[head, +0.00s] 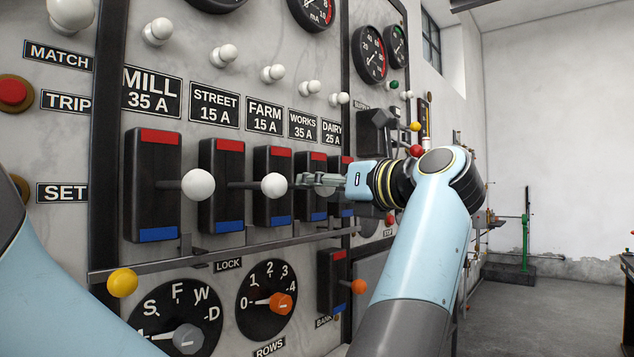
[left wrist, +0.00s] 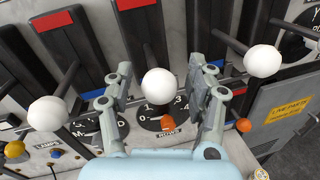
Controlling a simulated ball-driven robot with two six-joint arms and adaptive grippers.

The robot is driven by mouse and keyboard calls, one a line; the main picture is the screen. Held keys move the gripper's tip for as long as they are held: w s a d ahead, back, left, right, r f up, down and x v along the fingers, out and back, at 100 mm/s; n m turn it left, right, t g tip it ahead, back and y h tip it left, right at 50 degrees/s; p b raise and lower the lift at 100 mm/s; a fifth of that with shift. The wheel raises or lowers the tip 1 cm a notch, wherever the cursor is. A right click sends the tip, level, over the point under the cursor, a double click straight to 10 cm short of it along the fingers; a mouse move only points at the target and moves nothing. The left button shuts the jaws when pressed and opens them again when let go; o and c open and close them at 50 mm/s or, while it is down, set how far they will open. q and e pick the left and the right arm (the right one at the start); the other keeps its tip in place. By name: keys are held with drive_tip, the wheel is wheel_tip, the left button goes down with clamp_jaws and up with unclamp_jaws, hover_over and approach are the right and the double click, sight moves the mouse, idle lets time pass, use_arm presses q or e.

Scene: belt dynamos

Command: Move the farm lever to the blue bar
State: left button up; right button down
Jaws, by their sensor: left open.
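The FARM switch has a black plate with a red bar (head: 273,152) on top and a blue bar (head: 281,221) at the bottom. Its farm lever (left wrist: 159,86) ends in a white ball, centred between my fingers in the left wrist view. In the head view this ball is mostly hidden by my gripper, and the STREET ball (head: 274,185) overlaps the FARM plate. The lever seems to stand about midway between the bars. My left gripper (head: 302,181) is open, one finger each side of the ball with gaps. My right gripper is not in view.
The MILL lever ball (head: 198,185) stands further left. Neighbouring balls flank my fingers in the left wrist view, left (left wrist: 47,113) and right (left wrist: 263,61). A lock rail (head: 220,257) with a yellow knob (head: 122,282) runs below the plates, above two dials.

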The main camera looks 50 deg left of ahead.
use_arm(q)
drive_tip(key=shift+d, duration=0.1)
drive_tip(key=shift+c, duration=0.2)
drive_tip(key=c, duration=0.4)
clamp_jaws()
drive_tip(key=shift+f, duration=0.1)
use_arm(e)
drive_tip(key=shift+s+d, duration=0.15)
